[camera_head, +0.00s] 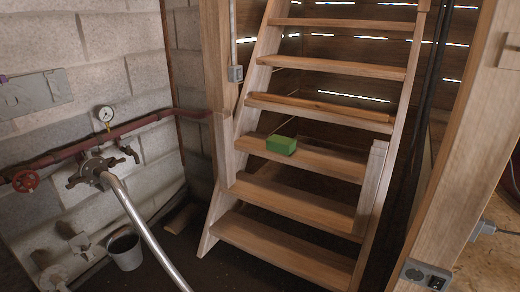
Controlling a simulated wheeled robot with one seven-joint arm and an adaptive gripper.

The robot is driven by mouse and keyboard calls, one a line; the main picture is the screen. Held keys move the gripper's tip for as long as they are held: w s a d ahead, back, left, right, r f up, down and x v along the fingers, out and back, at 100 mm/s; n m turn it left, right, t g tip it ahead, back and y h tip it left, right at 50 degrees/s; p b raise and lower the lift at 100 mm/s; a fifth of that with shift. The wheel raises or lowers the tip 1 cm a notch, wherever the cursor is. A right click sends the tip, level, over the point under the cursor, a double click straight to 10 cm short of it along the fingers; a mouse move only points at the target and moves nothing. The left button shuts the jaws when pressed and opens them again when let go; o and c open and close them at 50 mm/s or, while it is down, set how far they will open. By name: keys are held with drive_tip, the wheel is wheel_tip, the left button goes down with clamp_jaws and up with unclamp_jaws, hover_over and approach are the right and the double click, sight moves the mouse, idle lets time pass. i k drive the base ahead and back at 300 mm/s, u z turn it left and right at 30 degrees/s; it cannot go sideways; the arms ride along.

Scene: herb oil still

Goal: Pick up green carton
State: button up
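The green carton (281,145) is a small box lying on a middle tread (319,160) of the wooden stairs, left of the tread's centre. Nothing covers it. My gripper is not in the head camera view, so its state does not show.
The wooden staircase (301,209) fills the middle. On the left are a red pipe (80,147) with a gauge (106,114), a valve wheel (26,181), a slanting metal tube (145,230) and a bucket (125,252). A thick post (462,140) stands at right.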

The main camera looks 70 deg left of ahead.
sight(281, 145)
drive_tip(key=k, duration=0.75)
drive_tip(key=u, duration=2)
drive_tip(key=i, duration=0.5)
drive_tip(key=z, duration=0.05)
